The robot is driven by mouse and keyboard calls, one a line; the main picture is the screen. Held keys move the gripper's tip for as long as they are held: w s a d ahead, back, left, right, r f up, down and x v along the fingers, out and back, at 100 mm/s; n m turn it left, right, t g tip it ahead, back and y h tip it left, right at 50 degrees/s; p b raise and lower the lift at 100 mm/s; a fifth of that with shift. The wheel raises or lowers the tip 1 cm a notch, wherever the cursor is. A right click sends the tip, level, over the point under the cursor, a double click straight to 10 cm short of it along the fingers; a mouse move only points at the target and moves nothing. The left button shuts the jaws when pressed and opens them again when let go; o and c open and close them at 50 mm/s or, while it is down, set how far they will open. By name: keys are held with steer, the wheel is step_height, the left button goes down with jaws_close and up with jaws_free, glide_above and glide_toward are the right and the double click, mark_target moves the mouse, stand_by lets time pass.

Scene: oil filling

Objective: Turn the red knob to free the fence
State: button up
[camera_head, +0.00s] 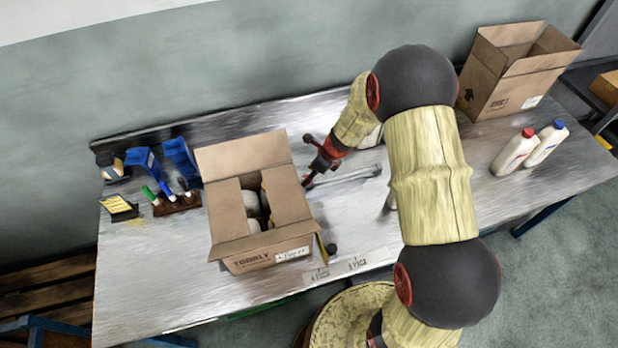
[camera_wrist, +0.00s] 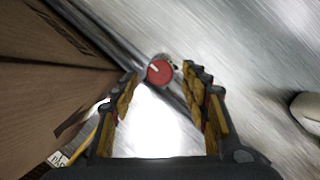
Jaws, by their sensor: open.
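The red knob (camera_wrist: 159,71) shows in the wrist view as a round red disc with a white pointer mark, just beyond and between my fingertips. My gripper (camera_wrist: 161,76) is open, its yellow-padded fingers on either side of the knob's image with nothing held. I cannot tell any contact. In the head view my gripper (camera_head: 309,162) is low over the table, right of the open box; I cannot make out the knob there. A metal rail, seemingly the fence (camera_wrist: 96,38), runs diagonally beside the box in the wrist view. A metal bar (camera_head: 350,176) lies right of my gripper in the head view.
The open cardboard box (camera_head: 243,155) with pale bottles inside stands close left of my gripper. Markers (camera_head: 168,195) and blue containers (camera_head: 181,158) stand further left. Two white bottles (camera_head: 515,152) and another open box (camera_head: 500,88) stand right. Bare table (camera_head: 150,270) shows at front left.

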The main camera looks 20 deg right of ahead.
steer(key=shift+x, duration=1)
steer(key=shift+r, duration=0.1)
steer(key=shift+c, duration=1.3)
steer(key=c, duration=0.9)
